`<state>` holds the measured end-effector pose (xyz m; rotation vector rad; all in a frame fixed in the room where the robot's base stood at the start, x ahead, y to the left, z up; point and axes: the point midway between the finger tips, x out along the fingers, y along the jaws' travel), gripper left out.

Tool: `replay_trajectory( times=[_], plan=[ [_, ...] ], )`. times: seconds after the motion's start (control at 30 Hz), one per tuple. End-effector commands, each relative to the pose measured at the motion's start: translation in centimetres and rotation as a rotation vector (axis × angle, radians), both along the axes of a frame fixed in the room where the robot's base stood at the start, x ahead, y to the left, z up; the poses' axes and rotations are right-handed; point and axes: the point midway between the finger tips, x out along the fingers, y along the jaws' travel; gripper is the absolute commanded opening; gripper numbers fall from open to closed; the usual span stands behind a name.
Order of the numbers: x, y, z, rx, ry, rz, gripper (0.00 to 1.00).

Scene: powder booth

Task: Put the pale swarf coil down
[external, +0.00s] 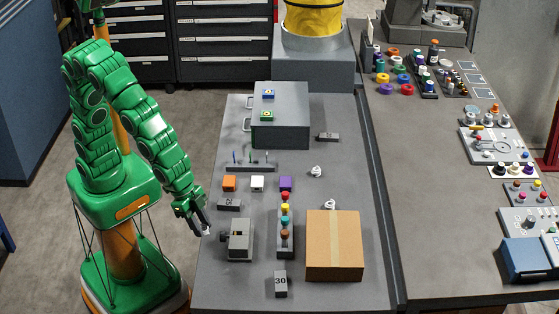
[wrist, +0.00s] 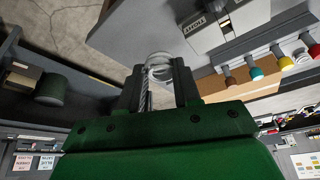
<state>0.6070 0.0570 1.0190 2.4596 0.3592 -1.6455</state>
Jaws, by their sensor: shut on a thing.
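My gripper (external: 204,229) is low at the left edge of the grey table (external: 255,297), just left of a small grey vise (external: 239,240). In the wrist view my gripper (wrist: 160,84) is shut on the pale swarf coil (wrist: 158,69), a whitish metal spiral between the fingers. In the external view the coil is only a tiny pale spot at the fingertips. I cannot tell whether it touches the table. Two more pale coils lie on the table, one upper (external: 316,171) and one lower (external: 317,201).
A cardboard box (external: 334,245) is at the right. A rack of coloured knobs (external: 285,230) stands beside the vise. A grey cabinet (external: 282,118) is at the back. The front left table is clear.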

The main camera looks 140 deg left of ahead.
Motion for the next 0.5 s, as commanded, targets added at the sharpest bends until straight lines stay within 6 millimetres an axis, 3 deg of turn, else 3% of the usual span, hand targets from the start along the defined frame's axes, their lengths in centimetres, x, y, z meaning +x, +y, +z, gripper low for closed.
replay_trajectory(
  times=[0.23, 0.5],
  plan=[
    [1.8, 2.5, 1.2, -0.003, -0.002, 0.028, 0.04],
    [5.9, 9.6, 3.6, -0.006, -0.006, 0.097, 0.04]
  ],
)
